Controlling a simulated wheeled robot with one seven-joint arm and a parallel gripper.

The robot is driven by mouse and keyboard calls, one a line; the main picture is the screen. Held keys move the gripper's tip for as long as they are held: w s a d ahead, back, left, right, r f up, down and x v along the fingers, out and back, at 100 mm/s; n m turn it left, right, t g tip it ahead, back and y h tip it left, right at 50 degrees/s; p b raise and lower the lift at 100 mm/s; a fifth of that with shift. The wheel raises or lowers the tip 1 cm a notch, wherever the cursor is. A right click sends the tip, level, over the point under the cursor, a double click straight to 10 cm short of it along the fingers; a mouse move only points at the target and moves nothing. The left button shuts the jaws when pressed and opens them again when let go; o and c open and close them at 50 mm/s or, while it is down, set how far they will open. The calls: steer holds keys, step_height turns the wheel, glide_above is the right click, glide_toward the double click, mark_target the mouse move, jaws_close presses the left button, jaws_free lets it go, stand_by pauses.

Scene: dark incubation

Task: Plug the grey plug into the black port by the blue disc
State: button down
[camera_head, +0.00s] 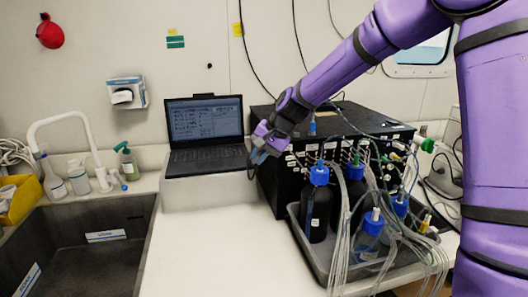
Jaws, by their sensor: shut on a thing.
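My gripper (262,151) is at the front left edge of the black box (276,186), beside the laptop. It is shut on a small greyish thing, apparently the grey plug (258,157), with a dark cable curving down beside it. The plug is small and partly hidden by the fingers. The box's front face carries rows of small light fittings. I cannot make out the black port or the blue disc among them. Whether the plug touches the box is not clear.
A grey tray (297,237) with blue-capped bottles (317,205) and many clear tubes stands before the box. An open laptop (205,130) sits on a white block (205,192) to the left. A sink (85,250) is at far left. The front middle counter is clear.

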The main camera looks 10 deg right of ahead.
steer(key=shift+w+a+f+m+t+y, duration=0.15)
steer(key=shift+a+f+m+t+y, duration=0.25)
steer(key=shift+a+f+t, duration=0.15)
steer(key=s+a+f+m+t+y, duration=0.1)
steer(key=s+a+m+t+y, duration=0.2)
steer(key=s+a+t, duration=0.4)
steer(key=shift+s+a+f+m+t+y, duration=0.35)
steer(key=shift+a+m+t, duration=0.55)
steer(key=shift+a+t, duration=0.85)
steer(key=shift+d, duration=0.2)
steer(key=shift+w+d, duration=0.1)
